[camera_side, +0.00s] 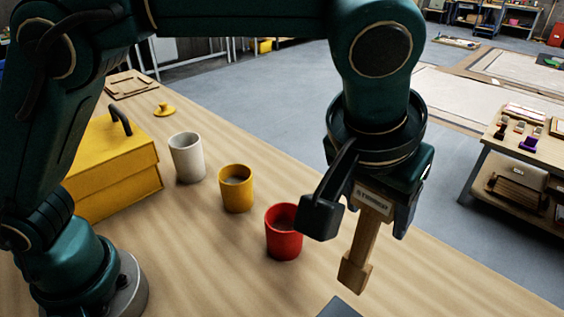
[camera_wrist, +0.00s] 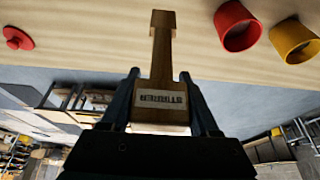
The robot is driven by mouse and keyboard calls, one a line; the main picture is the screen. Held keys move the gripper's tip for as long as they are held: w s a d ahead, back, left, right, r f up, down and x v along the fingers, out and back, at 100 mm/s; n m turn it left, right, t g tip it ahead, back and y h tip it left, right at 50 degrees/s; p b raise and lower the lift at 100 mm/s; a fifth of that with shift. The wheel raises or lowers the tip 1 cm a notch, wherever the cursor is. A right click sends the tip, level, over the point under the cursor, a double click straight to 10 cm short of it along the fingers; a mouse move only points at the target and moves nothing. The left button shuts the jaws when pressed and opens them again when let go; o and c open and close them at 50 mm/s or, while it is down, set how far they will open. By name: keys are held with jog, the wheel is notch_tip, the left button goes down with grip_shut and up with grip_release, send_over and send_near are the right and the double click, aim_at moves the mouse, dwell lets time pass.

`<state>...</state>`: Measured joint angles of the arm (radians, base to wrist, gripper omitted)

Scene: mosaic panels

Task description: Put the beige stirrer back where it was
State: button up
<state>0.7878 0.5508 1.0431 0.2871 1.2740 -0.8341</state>
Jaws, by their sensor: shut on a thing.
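The beige stirrer (camera_side: 365,240) is a wooden paddle with a pale label near its top. My gripper (camera_side: 385,205) is shut on its labelled end and holds it above the table, the narrower shaft and small block end pointing down. In the wrist view the stirrer (camera_wrist: 161,55) extends away from between the fingers of my gripper (camera_wrist: 163,105). A red cup (camera_side: 284,232), a yellow cup (camera_side: 236,188) and a white cup (camera_side: 187,157) stand in a row left of my gripper. The red cup (camera_wrist: 237,27) and yellow cup (camera_wrist: 294,42) also show in the wrist view.
A yellow box (camera_side: 112,165) with a dark handle stands at the left. A yellow lid (camera_side: 164,109) and a wooden frame (camera_side: 128,84) lie behind. A red lid (camera_wrist: 18,38) shows in the wrist view. A dark flat thing (camera_side: 339,308) lies at the front edge.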

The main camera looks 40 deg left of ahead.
aim_at(374, 241)
jog(key=shift+s+d+f, duration=0.1)
jog(key=shift+d+f, duration=0.3)
jog(key=shift+d, duration=0.05)
jog(key=shift+f, duration=2.05)
jog(key=o, duration=1.4)
